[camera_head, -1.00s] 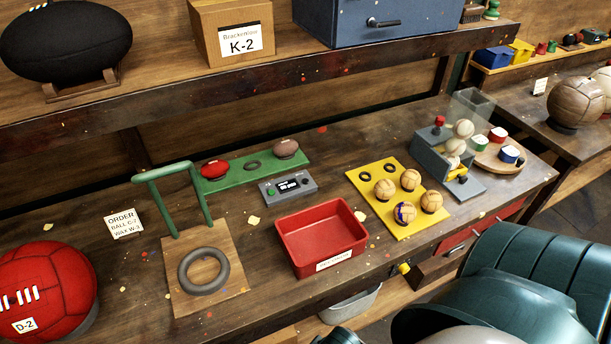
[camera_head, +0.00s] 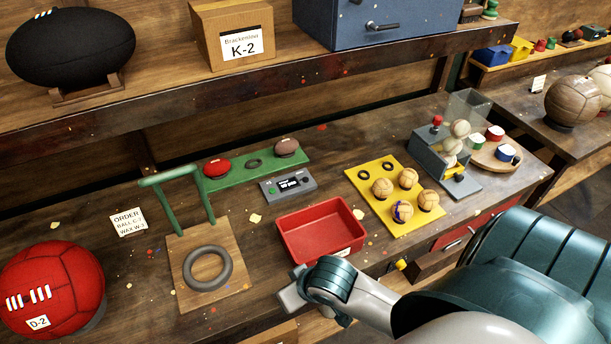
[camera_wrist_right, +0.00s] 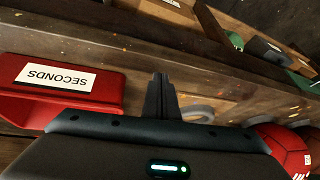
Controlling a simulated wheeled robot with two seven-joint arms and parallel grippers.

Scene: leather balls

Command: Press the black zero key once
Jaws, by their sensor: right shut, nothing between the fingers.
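A small grey device (camera_head: 288,185) with a dark display lies on the bench behind the red tray in the head view. A green button (camera_head: 272,191) is at its left end and a dark round key (camera_head: 305,179) at its right end; any zero marking is too small to read. My right gripper (camera_head: 287,298) is in front of the red tray, well short of the device. In the right wrist view its fingers (camera_wrist_right: 160,97) are shut with nothing between them. My left gripper is out of view.
The red tray (camera_head: 283,243), labelled SECONDS in the wrist view (camera_wrist_right: 60,78), stands between my gripper and the device. A green post frame (camera_head: 155,184) stands on a wooden board left of it. A yellow board (camera_head: 408,220) with several balls lies to the right. A shelf edge overhangs behind.

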